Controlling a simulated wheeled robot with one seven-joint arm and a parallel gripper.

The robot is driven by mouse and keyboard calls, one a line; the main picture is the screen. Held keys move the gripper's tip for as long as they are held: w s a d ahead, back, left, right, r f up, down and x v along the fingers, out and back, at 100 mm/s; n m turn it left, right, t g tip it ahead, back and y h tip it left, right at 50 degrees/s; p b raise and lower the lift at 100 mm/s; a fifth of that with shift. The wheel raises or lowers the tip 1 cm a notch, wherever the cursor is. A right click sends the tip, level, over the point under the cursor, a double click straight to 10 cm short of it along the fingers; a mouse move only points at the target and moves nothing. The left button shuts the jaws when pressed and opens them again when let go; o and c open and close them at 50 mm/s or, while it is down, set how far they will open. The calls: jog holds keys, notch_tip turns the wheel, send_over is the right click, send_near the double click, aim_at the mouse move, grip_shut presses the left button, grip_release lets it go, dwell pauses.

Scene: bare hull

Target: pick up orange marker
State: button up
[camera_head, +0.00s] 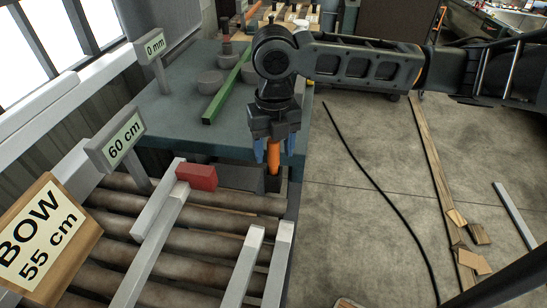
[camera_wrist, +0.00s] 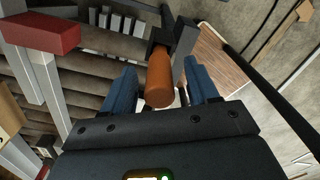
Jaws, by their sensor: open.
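The orange marker (camera_head: 273,157) is a short cylinder hanging down at the right front corner of the blue-grey table, beneath my wrist. In the wrist view the marker (camera_wrist: 160,78) points toward the camera, with its far end at a dark block (camera_wrist: 162,38). My gripper (camera_head: 276,150) points down, with its blue fingers apart on either side of the marker. In the wrist view my gripper (camera_wrist: 162,88) shows small gaps beside the marker. Whether either finger touches it, I cannot tell.
The blue-grey table (camera_head: 160,120) carries grey bowls (camera_head: 211,80) and a green bar (camera_head: 222,93). Rollers (camera_head: 190,240) with pale bars and a red block (camera_head: 197,177) lie in front. Concrete floor (camera_head: 350,200) with a black cable and wood planks is to the right.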

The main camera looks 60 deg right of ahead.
grip_shut()
dwell(0.5)
